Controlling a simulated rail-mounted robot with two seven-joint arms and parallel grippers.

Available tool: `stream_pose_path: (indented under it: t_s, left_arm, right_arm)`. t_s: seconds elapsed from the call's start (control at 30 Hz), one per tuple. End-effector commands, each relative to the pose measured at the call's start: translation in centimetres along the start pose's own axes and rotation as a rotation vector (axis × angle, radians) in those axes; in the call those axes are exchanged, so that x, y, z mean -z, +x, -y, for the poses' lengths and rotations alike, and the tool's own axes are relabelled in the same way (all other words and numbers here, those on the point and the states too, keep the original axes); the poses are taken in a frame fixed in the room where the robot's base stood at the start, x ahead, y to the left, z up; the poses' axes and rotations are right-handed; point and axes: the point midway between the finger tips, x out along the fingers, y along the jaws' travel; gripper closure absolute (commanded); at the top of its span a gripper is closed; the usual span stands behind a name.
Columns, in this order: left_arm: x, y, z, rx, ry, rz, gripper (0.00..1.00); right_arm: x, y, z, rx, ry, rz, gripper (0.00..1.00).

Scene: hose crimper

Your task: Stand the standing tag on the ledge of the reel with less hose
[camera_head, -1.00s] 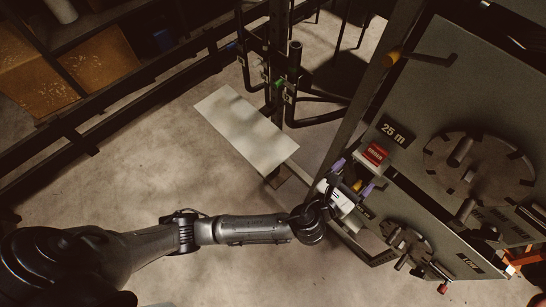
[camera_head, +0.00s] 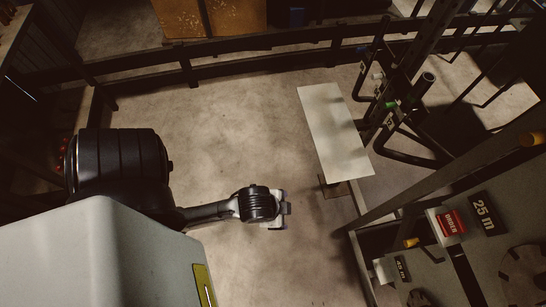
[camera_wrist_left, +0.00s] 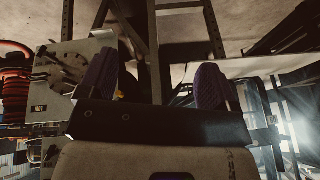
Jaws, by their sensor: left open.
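A red tag (camera_head: 452,223) with pale lettering is at a white ledge (camera_head: 437,228) beside the black "25 m" sign (camera_head: 483,213), at the right of the head view. A second white ledge (camera_head: 383,271) is lower left of it, beside another black sign (camera_head: 402,268) whose figures are hard to read. The reel discs (camera_head: 522,272) are mostly cut off. My left gripper (camera_head: 285,209) is over open floor, well left of both ledges. In the left wrist view its purple fingers (camera_wrist_left: 155,80) are apart with nothing between them. My right gripper is out of view.
A pale board (camera_head: 335,130) is at upper centre, near dark pipe stands (camera_head: 405,130). Yellow-tipped cranks (camera_head: 411,242) project from the reel panels. A dark rail (camera_head: 240,67) crosses the back. The floor around my left gripper is clear.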

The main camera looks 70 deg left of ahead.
Motion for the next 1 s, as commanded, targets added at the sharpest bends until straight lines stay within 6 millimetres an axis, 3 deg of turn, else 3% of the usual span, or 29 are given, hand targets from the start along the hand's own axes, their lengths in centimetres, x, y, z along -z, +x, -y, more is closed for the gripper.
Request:
stream_pose_path:
  t_s: [0.1,0.23,0.87,0.93,1.0]
  left_arm:
    - [-2.1,-0.8,-0.2,-0.038,-0.147,0.053,0.16]
    - [-3.1,-1.3,-0.2,-0.054,-0.221,0.079,0.16]
    - [-3.2,-1.3,-0.2,-0.056,-0.233,0.082,0.16]
    - [-3.2,-1.3,-0.3,-0.056,-0.233,0.082,0.23]
    - [-3.2,-1.3,-0.3,-0.056,-0.232,0.082,0.29]
  right_arm:
    - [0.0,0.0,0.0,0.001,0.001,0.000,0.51]
    - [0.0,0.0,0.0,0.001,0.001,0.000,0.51]
    - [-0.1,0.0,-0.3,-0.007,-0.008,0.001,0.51]
    - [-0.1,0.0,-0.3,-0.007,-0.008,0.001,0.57]
    - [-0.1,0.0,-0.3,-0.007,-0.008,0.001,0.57]
